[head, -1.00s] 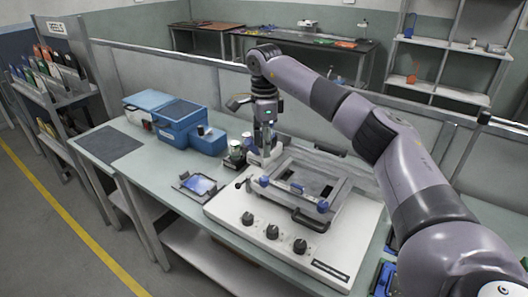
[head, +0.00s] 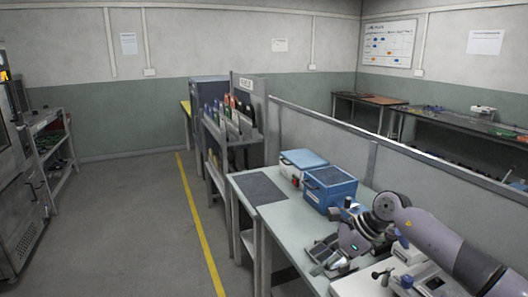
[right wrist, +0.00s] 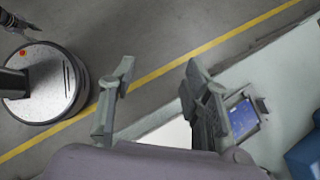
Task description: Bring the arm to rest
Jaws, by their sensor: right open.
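My right arm comes in from the lower right of the head view. Its gripper (head: 326,262) hangs over the workbench (head: 272,222), tilted toward the left front edge. In the right wrist view the two fingers of this gripper (right wrist: 157,88) stand wide apart with nothing between them. Below them are the bench edge and the grey floor. My left gripper does not show clearly in either view.
Blue boxes (head: 330,196) and a dark mat (head: 259,188) lie on the bench beyond the gripper. A white fixture (head: 362,282) is close below the arm. A small device with a blue screen (right wrist: 243,117) lies beside one finger. The floor to the left is open.

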